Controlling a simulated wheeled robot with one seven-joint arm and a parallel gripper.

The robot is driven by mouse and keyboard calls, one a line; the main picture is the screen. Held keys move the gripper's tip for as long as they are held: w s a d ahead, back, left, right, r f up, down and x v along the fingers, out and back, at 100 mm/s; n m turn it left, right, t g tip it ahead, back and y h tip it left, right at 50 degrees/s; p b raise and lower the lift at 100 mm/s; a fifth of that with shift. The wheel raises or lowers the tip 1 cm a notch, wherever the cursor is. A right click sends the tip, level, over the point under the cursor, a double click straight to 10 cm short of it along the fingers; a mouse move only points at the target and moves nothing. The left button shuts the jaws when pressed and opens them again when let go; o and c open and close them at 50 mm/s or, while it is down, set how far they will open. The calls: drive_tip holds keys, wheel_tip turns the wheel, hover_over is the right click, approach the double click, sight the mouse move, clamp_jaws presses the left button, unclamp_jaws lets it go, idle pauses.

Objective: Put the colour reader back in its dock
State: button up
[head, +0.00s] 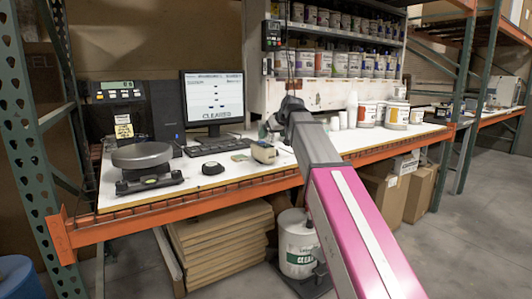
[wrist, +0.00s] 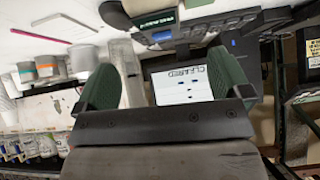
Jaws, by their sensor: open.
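A beige, rounded device with a dark top, seemingly the colour reader (head: 264,152), rests on the white bench in the head view, right of the keyboard. In the wrist view, a device with a green "READY" display, probably the same reader (wrist: 165,6), is cut off by the top edge. My gripper (head: 266,130) is above and close to the reader in the head view, partly hidden by my arm. In the wrist view my gripper (wrist: 165,85) shows its two green pads wide apart, with nothing held between them. I cannot make out the dock for certain.
A monitor (head: 213,97) reading "CLEARED", a keyboard (head: 210,146), a mouse (head: 213,168) and a round-plate scale (head: 141,156) stand left. Cups and paint cans (head: 367,114) stand right. A shelf of cans (head: 345,64) hangs behind. The front bench strip is mostly clear.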

sight(263, 142)
drive_tip(key=shift+n, duration=0.3)
drive_tip(key=x, duration=0.7)
drive_tip(key=w+r+x, duration=0.1)
drive_tip(key=x, duration=0.2)
drive_tip(key=shift+w+a+f, duration=0.15)
drive_tip(key=shift+w+a, duration=0.05)
drive_tip(key=shift+a, duration=0.1)
drive_tip(key=c, duration=1.6)
